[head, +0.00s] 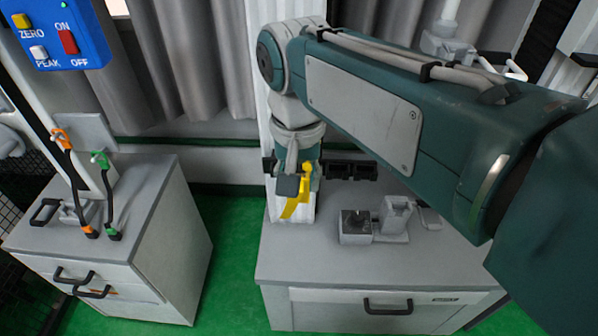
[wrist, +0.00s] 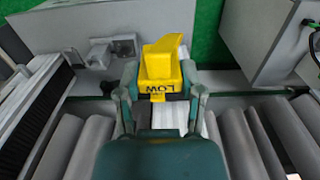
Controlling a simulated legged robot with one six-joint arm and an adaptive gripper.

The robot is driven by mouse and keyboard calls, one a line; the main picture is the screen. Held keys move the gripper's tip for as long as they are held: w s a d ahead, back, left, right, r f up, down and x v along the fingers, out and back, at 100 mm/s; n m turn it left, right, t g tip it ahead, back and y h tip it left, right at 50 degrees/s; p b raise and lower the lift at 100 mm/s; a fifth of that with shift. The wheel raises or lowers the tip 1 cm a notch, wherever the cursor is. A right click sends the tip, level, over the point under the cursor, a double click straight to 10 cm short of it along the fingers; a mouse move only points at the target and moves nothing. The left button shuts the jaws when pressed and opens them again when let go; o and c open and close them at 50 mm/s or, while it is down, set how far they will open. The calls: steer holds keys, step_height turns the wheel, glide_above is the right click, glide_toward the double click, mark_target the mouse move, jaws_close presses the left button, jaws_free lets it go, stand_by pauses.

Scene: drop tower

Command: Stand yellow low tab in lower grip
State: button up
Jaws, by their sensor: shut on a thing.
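The yellow low tab (head: 297,207), marked LOW in the wrist view (wrist: 160,67), is held between the two fingers of my gripper (head: 296,186). In the wrist view my gripper (wrist: 160,88) is shut on it from both sides. In the head view the tab hangs tilted by the left back part of the right cabinet, apart from the fixture. A grey fixture on that cabinet has a dark-topped square block (head: 356,226) and a taller slotted block (head: 396,214). I cannot tell for sure which part is the lower grip. The fixture also shows in the wrist view (wrist: 112,50).
The right cabinet top (head: 310,262) is clear in front. A left cabinet (head: 150,215) carries a stand with orange-and-black and green-and-black cords (head: 105,190). A green floor gap (head: 228,235) separates the cabinets. A blue switch box (head: 62,36) is at upper left.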

steer(key=shift+d, duration=0.2)
steer(key=shift+d, duration=10.95)
steer(key=shift+w+d+f, duration=1)
steer(key=shift+w+f, duration=2.9)
steer(key=shift+f, duration=1.6)
steer(key=shift+w+d+f, duration=0.95)
steer(key=shift+w+f, duration=3)
steer(key=shift+f, duration=1.5)
steer(key=shift+w+d+f, duration=1)
steer(key=shift+w+f, duration=2.9)
steer(key=shift+f, duration=1.6)
